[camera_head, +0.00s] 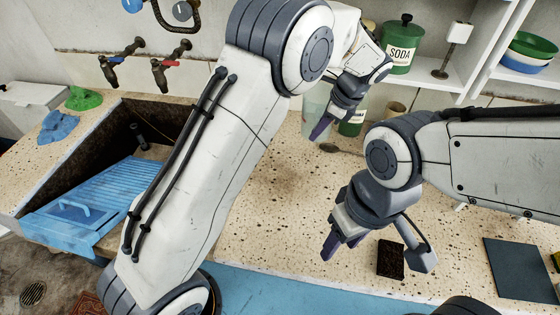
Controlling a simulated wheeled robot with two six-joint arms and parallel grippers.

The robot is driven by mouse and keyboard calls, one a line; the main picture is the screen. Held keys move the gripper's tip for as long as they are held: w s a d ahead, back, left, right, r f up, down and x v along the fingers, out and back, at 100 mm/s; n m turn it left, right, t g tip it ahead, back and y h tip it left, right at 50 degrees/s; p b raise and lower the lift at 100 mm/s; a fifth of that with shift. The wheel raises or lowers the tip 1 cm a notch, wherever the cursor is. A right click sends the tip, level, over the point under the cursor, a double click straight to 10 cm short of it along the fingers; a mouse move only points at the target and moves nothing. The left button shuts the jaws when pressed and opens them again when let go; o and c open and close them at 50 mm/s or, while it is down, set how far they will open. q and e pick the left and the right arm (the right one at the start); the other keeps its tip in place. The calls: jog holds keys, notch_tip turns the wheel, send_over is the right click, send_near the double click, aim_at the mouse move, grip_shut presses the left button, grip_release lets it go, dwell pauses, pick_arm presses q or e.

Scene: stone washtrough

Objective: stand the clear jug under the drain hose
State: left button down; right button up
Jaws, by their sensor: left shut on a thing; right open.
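The clear jug (313,118) shows as a pale, see-through shape on the back of the speckled counter, partly hidden by my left gripper. My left gripper (321,130) comes down over it and is shut on it; the exact hold is hard to see. My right gripper (340,246) is lower and nearer, open and empty above the front of the counter. A short dark hose-like piece (140,137) shows inside the stone trough at the left; I cannot tell if it is the drain hose. My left arm hides part of the trough.
A blue ribbed board (95,192) lies in the trough (188,116). Blue (57,127) and green (84,98) cloths lie at its left. A spoon (340,148) and green container (353,128) are near the jug. A dark brown block (391,259) lies at the front. The middle counter is clear.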

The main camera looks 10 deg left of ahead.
pick_arm(q)
jog(key=shift+a+f, duration=0.15)
jog(key=shift+a, duration=0.05)
jog(key=a+f, duration=0.3)
jog(key=a+f+p, duration=0.1)
jog(key=a+f, duration=0.2)
jog(key=a, duration=0.1)
jog(key=a+f+p, duration=0.1)
jog(key=a+f, duration=0.2)
jog(key=shift+s+a+f, duration=0.3)
jog(key=shift+a+f, duration=0.1)
jog(key=shift+f, duration=0.35)
jog(key=shift+f, duration=0.15)
jog(key=c, duration=0.9)
grip_release()
